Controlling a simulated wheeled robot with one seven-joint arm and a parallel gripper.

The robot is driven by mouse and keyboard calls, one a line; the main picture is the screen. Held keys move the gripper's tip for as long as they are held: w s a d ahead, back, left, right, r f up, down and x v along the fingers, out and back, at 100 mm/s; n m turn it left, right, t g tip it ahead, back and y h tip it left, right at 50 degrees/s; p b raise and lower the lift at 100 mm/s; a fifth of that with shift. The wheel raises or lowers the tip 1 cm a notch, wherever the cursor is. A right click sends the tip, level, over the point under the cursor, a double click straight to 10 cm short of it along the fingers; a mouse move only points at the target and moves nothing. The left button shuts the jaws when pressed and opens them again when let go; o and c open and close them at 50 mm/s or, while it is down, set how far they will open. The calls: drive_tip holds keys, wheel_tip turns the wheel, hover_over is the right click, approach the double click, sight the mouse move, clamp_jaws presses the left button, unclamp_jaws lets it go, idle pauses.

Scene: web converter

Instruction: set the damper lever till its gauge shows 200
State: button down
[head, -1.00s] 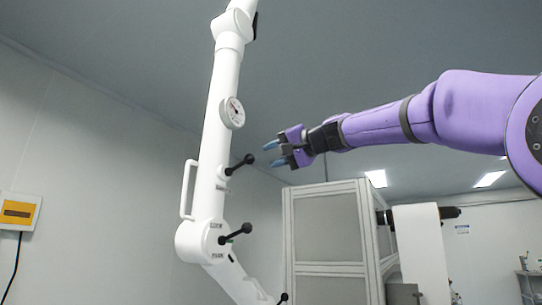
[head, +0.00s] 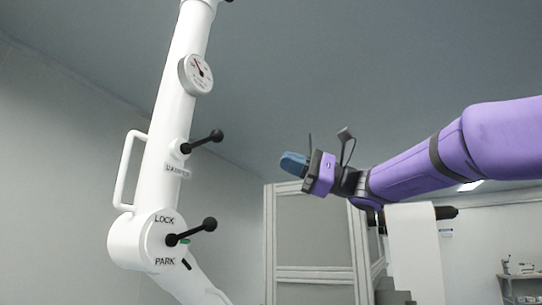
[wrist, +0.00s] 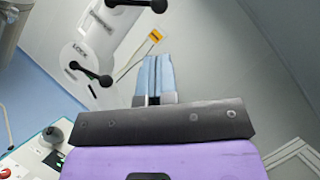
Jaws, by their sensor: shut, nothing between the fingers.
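The damper lever (head: 206,140) is a black rod with a ball end on the white arm, above a label that appears to read DAMPER. It also shows at the top of the wrist view (wrist: 140,3). The round gauge (head: 196,75) sits higher on the same white arm. Its needle shows, but its numbers are too small to read. My gripper (head: 293,164) is shut and empty, to the right of the damper lever and apart from it. In the wrist view its blue fingers (wrist: 155,78) are together.
A second black lever (head: 195,232) stands below, at the LOCK and PARK labels; it also shows in the wrist view (wrist: 90,73). A white handle (head: 124,172) is on the arm's left. A grey panelled cabinet (head: 315,237) stands behind my gripper.

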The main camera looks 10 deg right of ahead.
approach(206, 141)
drive_tip(key=w+a+r, duration=0.3)
drive_tip(key=r, duration=0.1)
drive_tip(key=shift+w+a+r, duration=0.25)
drive_tip(key=shift+w+r, duration=0.1)
drive_tip(key=shift+r, duration=0.05)
drive_tip(key=shift+r, duration=0.15)
drive_tip(key=shift+s+a+r+n+g+h, duration=0.25)
drive_tip(key=shift+s+a+r+n+h, duration=0.15)
drive_tip(key=shift+r+n, duration=0.35)
drive_tip(key=shift+s+a+r+n+g+h, duration=0.3)
drive_tip(key=shift+s+r+n, duration=0.2)
drive_tip(key=shift+n, duration=0.35)
drive_tip(key=shift+s+a+r+n+g+h, duration=0.3)
drive_tip(key=shift+s+r+n+h, duration=0.1)
drive_tip(key=shift+r+n, duration=0.35)
drive_tip(key=shift+f, duration=0.1)
